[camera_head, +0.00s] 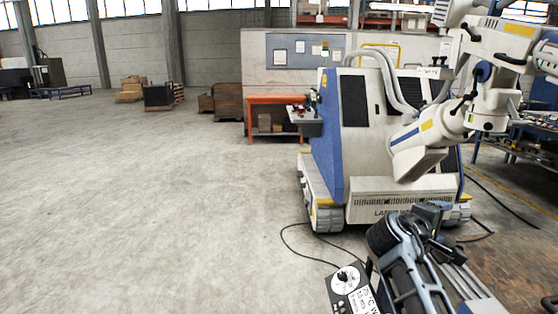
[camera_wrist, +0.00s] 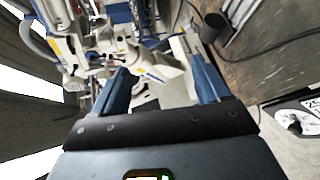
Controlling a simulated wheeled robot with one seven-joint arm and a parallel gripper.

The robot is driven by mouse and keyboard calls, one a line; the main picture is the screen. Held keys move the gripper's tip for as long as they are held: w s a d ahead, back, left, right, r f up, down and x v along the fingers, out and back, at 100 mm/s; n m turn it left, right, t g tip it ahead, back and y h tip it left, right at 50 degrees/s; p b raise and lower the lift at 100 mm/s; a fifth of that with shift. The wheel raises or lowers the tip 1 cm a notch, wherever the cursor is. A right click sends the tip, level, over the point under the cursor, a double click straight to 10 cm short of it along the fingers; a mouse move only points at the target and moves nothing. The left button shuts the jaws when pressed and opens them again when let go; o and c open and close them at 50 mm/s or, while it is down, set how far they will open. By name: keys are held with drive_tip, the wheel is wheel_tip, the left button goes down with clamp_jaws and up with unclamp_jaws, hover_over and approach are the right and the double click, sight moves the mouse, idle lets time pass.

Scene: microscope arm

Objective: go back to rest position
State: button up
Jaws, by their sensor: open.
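My gripper (camera_wrist: 158,58) shows in the wrist view with its two blue fingers spread apart and nothing between them. Beyond the fingers, the white microscope arm (camera_wrist: 150,62) shows, tilted in the picture. In the head view the microscope arm (camera_head: 440,125) reaches down from the upper right beside its large white and blue cabinet (camera_head: 360,190). My arm's dark, blue-grey end stands at the bottom right of the head view, in front of the cabinet; its fingertips are hard to make out there.
A panel with a dial (camera_head: 350,290) lies beside my arm; it also shows in the wrist view (camera_wrist: 296,122). Black cables run over the floor around the cabinet. An orange table (camera_head: 275,100) stands behind. Benches (camera_head: 515,145) line the right. The floor at left is wide and clear.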

drive_tip(key=s+a+f+t+y, duration=0.1)
drive_tip(key=s+a+f+y, duration=0.25)
drive_tip(key=s+f, duration=0.55)
drive_tip(key=s+a+f+t+y, duration=0.25)
drive_tip(key=s+a+f, duration=0.35)
drive_tip(key=f, duration=0.5)
drive_tip(key=s+a+f+m+y, duration=0.1)
drive_tip(key=s+a+f+y, duration=0.1)
drive_tip(key=s, duration=0.7)
drive_tip(key=s+a+f+y, duration=0.1)
drive_tip(key=s+a+y, duration=0.1)
drive_tip(key=s, duration=0.7)
drive_tip(key=s+a+r+m+t+y, duration=0.1)
drive_tip(key=s+r+m, duration=0.2)
drive_tip(key=s+r, duration=0.5)
drive_tip(key=s+a+r+m+t+y, duration=0.1)
drive_tip(key=s+r+m+t, duration=0.1)
drive_tip(key=s+r, duration=0.7)
drive_tip(key=s+m, duration=0.1)
drive_tip(key=s, duration=0.5)
drive_tip(key=shift+s+y, duration=0.2)
drive_tip(key=shift+y, duration=0.2)
drive_tip(key=shift+s+d+r+m, duration=0.1)
drive_tip(key=shift+s+r+m, duration=0.15)
drive_tip(key=shift+r, duration=0.25)
